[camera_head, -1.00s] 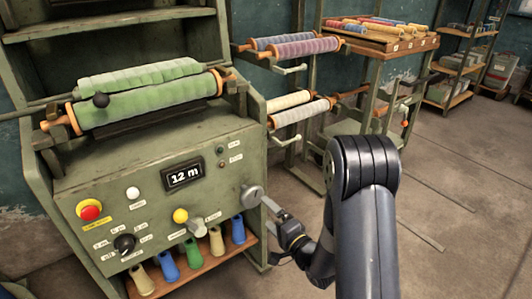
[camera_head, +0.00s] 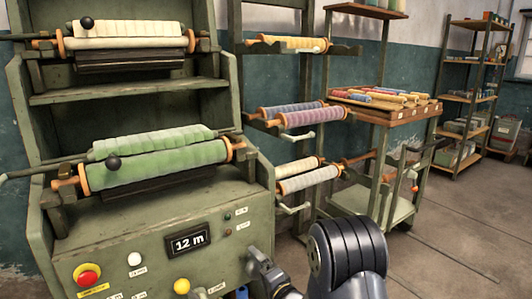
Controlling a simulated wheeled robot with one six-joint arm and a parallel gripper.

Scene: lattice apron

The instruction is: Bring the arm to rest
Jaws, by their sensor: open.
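My arm rises at the bottom right of the picture, its rounded dark joint (camera_head: 345,250) in front of the floor. My gripper (camera_head: 272,276) shows only in part at the bottom edge, open, beside the grey crank (camera_head: 256,258) on the right of the green machine's front panel (camera_head: 130,240). I cannot tell whether it touches the crank. Nothing shows held in it. The lower part of the wrist is cut off by the picture's edge.
The machine carries a green roll (camera_head: 155,165) and a cream roll (camera_head: 125,43). Its display (camera_head: 189,243) reads 12 m. A rack with rolls (camera_head: 300,118) and a wooden tray of spools (camera_head: 385,112) stand behind my arm. Floor (camera_head: 465,225) is open at the right.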

